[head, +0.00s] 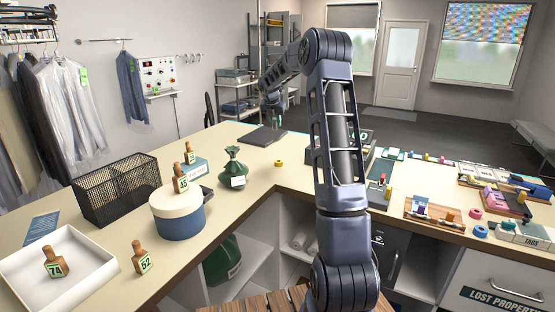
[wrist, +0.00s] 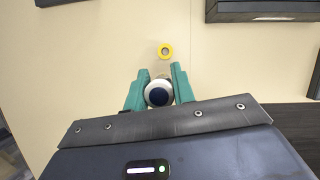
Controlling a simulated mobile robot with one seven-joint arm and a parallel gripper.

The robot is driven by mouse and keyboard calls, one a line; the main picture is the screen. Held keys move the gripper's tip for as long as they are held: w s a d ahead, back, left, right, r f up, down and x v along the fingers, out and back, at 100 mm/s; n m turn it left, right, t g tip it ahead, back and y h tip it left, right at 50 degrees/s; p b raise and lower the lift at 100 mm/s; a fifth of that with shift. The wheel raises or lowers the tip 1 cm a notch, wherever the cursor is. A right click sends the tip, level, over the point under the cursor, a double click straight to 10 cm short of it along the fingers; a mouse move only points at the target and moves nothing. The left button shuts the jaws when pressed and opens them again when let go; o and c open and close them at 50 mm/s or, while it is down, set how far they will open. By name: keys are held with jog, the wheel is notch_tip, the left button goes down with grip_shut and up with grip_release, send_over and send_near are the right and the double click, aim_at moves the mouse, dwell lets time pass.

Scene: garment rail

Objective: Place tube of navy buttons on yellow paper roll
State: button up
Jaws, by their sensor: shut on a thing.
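My gripper (wrist: 160,70) has teal fingers closed on both sides of the tube of navy buttons (wrist: 158,94). The tube is seen end-on in the wrist view, with a dark navy round middle and a pale rim. In the head view the yellow roll (head: 278,163) lies near the counter's inner corner. My arm reaches over the counter there, and the tube is too small to make out.
A green sack (head: 233,169) and a blue round box with a cream lid (head: 178,213) stand left of the roll. A black mesh basket (head: 117,190) is farther left. A dark flat slab (head: 262,136) lies behind. The counter around the roll is clear.

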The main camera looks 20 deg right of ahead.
jog(key=w+d, duration=0.3)
jog(key=w, duration=0.1)
send_near(279, 161)
jog(key=w+f, duration=0.1)
jog(key=w+d+f, duration=0.1)
jog(key=f, duration=0.1)
jog(key=w+d+f, duration=0.1)
jog(key=shift+w+d+f, duration=0.2)
jog(key=shift+w+f, duration=0.05)
jog(key=shift+w, duration=0.05)
jog(key=shift+f, duration=0.15)
jog(key=o, duration=1)
